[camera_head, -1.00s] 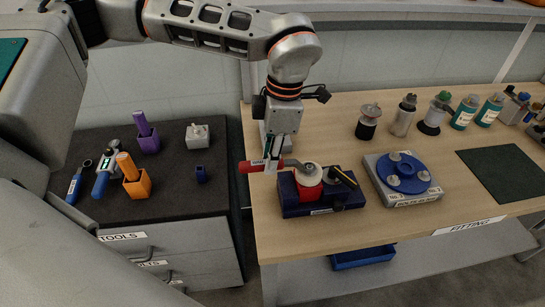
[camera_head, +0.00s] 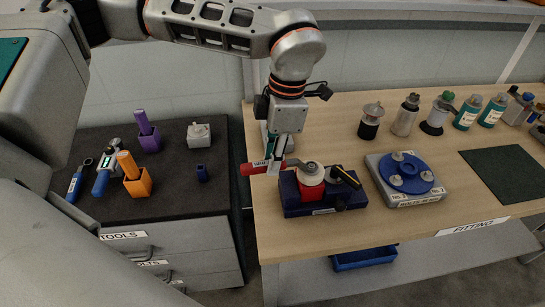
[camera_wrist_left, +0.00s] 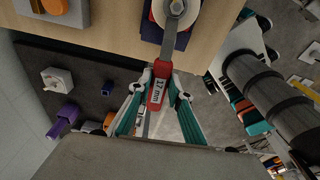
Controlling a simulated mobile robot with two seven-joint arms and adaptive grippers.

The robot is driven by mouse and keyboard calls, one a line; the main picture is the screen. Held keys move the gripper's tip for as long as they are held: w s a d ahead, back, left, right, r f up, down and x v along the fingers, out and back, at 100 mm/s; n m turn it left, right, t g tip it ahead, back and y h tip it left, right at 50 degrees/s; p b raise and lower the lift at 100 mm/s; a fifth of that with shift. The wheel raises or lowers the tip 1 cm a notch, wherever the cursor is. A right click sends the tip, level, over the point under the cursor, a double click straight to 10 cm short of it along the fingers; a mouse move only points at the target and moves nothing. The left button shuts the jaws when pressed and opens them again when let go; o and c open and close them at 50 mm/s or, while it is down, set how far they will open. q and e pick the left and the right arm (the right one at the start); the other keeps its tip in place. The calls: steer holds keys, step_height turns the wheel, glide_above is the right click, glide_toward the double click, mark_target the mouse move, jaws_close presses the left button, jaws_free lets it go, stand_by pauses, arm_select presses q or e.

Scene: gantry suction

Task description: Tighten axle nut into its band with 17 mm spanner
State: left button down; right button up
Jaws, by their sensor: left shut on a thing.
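The 17 mm spanner has a red handle (camera_head: 255,168) and a grey shank; its label reads "17 mm" in the left wrist view (camera_wrist_left: 158,92). My left gripper (camera_head: 276,166) is shut on the handle at the bench's left edge. The spanner's head reaches the pale metal axle nut (camera_head: 312,168) on top of a red part (camera_head: 315,187) in a dark blue block (camera_head: 292,205). In the left wrist view the shank runs up to the round nut piece (camera_wrist_left: 176,8). The exact fit of jaw on nut is too small to tell. My right gripper is not in view.
A black-and-yellow tool (camera_head: 346,176) lies at the block's right side. A grey plate with a blue disc (camera_head: 412,176) sits further right, near a dark green mat (camera_head: 505,172). Bottles line the back.

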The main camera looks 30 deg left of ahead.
arm_select(q)
steer(key=shift+r, duration=0.15)
steer(key=shift+r+p, duration=0.5)
steer(key=shift+r, duration=0.45)
steer(key=shift+r, duration=0.1)
steer(key=shift+r+p, duration=0.9)
steer(key=shift+r, duration=1)
